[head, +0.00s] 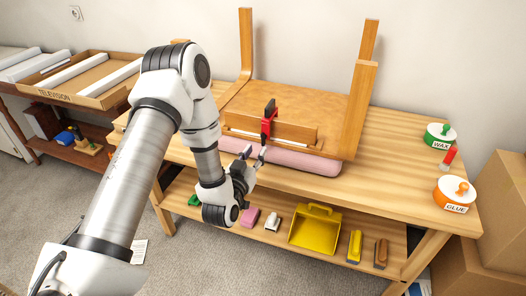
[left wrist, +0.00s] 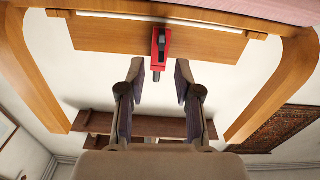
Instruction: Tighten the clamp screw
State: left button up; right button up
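A red and black clamp (head: 268,120) grips the edge rail of an upturned wooden piece of furniture (head: 330,112) on the workbench. In the left wrist view the clamp (left wrist: 161,47) shows its red frame, with a dark screw end (left wrist: 156,75) pointing down the picture. My left gripper (head: 254,154) is just below the clamp in the head view. In the left wrist view its fingers (left wrist: 160,85) are spread, with the screw end near the gap between their tips. No contact is visible. My right gripper is not in view.
A pink roll (head: 315,161) lies along the bench (head: 385,185) under the rail. A WAX tin (head: 440,136), a GLUE tin (head: 454,193) and a red cylinder (head: 449,157) stand at the right. A yellow dustpan (head: 315,228) is on the lower shelf. Cardboard boxes (head: 503,200) stand right of the bench.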

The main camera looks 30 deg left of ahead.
aim_at(262, 141)
pick_arm(q)
jog(key=x, duration=0.6)
jog(key=shift+a+f, duration=0.1)
jog(key=shift+a, duration=0.05)
jog(key=shift+s, duration=0.1)
jog(key=shift+c, duration=0.3)
grip_shut()
